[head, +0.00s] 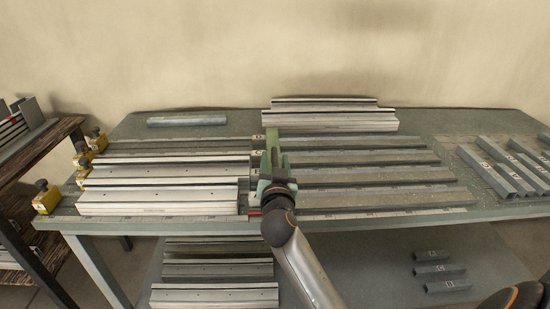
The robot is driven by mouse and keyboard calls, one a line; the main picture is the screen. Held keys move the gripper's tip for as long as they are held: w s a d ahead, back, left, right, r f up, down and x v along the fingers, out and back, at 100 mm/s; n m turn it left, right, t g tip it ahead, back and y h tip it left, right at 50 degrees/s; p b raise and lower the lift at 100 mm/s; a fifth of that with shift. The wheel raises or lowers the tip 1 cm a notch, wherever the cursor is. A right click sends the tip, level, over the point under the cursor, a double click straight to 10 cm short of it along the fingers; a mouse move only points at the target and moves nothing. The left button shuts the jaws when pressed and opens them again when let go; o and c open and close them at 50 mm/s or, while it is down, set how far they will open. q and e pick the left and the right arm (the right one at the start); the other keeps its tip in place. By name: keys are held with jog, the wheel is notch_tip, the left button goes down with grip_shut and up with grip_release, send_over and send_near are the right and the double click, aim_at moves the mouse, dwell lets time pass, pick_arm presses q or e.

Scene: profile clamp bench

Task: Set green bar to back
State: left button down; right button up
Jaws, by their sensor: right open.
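The green bar (271,137) shows near the middle of the bench, standing out lengthwise from front to back at the right ends of the left-hand profiles. My right gripper (275,165) is over its nearer part and hides some of it. The gripper is open; whether its fingers touch the bar I cannot tell. My left gripper is not in view.
Silver profiles (160,196) lie in rows on the left of the bench (490,120), with yellow clamps (46,197) at their left ends. Darker rails (380,178) run to the right. A profile stack (330,121) lies at the back. Numbered bars (483,170) lie far right.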

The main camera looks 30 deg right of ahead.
grip_shut()
dwell(0.5)
dwell(1.0)
